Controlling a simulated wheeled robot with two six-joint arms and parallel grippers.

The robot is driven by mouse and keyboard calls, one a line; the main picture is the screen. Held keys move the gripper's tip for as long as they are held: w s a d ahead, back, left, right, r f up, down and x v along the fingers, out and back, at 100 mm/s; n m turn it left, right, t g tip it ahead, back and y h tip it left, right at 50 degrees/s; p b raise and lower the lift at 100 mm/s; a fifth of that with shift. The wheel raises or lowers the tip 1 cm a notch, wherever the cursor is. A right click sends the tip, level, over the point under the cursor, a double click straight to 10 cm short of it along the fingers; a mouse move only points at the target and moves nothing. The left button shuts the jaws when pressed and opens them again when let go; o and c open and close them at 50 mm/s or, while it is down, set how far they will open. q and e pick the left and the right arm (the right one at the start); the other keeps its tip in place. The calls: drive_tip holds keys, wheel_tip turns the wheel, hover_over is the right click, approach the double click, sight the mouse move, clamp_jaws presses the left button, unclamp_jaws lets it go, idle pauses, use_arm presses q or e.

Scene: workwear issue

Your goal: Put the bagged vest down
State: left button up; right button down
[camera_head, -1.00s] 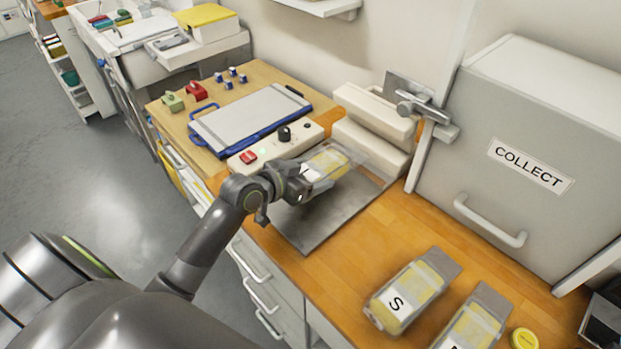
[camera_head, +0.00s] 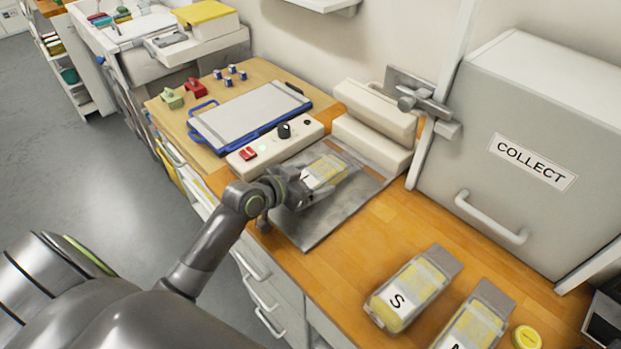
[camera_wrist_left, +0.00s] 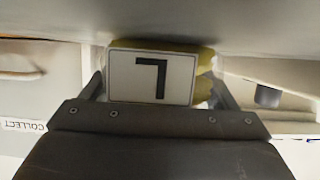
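The bagged vest (camera_head: 326,171) is a clear bag with yellow cloth and a white label. In the left wrist view its label (camera_wrist_left: 152,77) reads L and it sits between my two fingers. My left gripper (camera_head: 297,187) is shut on the near end of this bag. The bag lies low over the grey metal plate (camera_head: 312,228) of the sealer-like device; I cannot tell whether it touches the plate. My right gripper is not in view.
Two more bagged vests (camera_head: 412,290) (camera_head: 470,328) lie on the wooden counter, with a yellow round thing (camera_head: 525,338) beside them. A grey COLLECT box (camera_head: 530,130) stands behind. A control panel (camera_head: 275,143) and blue-framed board (camera_head: 248,118) lie left. Wood right of the plate is clear.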

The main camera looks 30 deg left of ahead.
use_arm(q)
drive_tip(key=shift+o, duration=1.1)
drive_tip(key=shift+r, duration=0.1)
drive_tip(key=shift+r+p, duration=0.7)
drive_tip(key=shift+r, duration=0.1)
drive_tip(key=v, duration=0.7)
drive_tip(key=b+v, duration=0.1)
drive_tip(key=v, duration=0.2)
drive_tip(key=shift+s+a+f, duration=0.15)
drive_tip(key=shift+s+f, duration=0.05)
drive_tip(key=shift+s, duration=0.05)
drive_tip(key=shift+s+a+r, duration=0.2)
drive_tip(key=shift+s+r, duration=0.1)
drive_tip(key=shift+s, duration=0.35)
